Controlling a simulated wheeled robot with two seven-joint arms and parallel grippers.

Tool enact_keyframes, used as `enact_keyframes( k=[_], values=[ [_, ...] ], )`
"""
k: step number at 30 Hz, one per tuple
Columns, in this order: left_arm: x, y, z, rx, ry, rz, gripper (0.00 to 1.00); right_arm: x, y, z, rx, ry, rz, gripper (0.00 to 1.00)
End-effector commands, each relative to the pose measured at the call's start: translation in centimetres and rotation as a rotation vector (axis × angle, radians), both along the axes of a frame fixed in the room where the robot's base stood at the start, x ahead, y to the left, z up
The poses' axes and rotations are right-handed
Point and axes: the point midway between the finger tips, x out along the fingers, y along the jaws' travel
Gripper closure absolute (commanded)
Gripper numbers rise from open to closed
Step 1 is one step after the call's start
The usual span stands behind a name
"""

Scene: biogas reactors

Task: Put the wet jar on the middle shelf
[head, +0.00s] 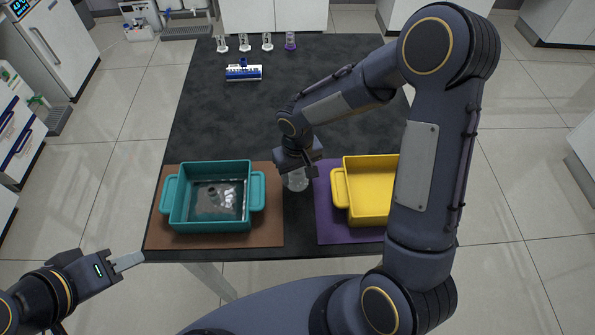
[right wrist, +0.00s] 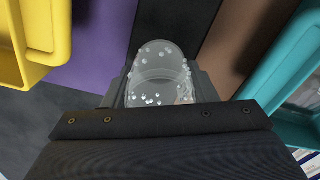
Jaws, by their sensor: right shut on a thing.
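The wet jar (right wrist: 160,75) is clear glass with droplets on its wall, seen close up in the right wrist view. In the head view the jar (head: 296,181) is partly hidden below my right gripper (head: 297,168). My right gripper is shut on the jar, between the teal tub and the yellow tub. My left gripper (head: 127,262) is at the lower left, off the table's front left corner; I cannot tell whether its fingers are apart. No middle shelf can be made out in either view.
A teal tub (head: 187,224) with clear liquid stands on a brown mat (head: 165,236). A yellow tub (head: 365,216) stands on a purple mat (head: 325,222). A blue-and-white rack (head: 244,72) and several small clear vessels (head: 245,43) stand at the back. The dark table's (head: 220,125) middle is clear.

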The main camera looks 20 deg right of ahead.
Motion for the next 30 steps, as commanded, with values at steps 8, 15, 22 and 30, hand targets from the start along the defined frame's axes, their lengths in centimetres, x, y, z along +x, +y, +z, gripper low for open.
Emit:
enact_keyframes(
  k=[8,15,22,30],
  values=[
    [0.0,0.0,-0.1,0.0,0.0,0.0,0.64,0.0,0.0,-0.1,0.0,0.0,0.0,0.26],
    [0.0,0.0,0.2,0.0,0.0,0.0,0.64,0.0,0.0,0.2,0.0,0.0,0.0,0.26],
    [0.0,0.0,0.0,0.0,0.0,0.0,0.64,0.1,0.0,3.2,0.001,-0.007,-0.002,0.26],
    [0.0,0.0,-0.3,0.0,0.0,0.0,0.64,0.1,0.0,9.0,0.001,-0.006,-0.001,0.26]
  ],
)
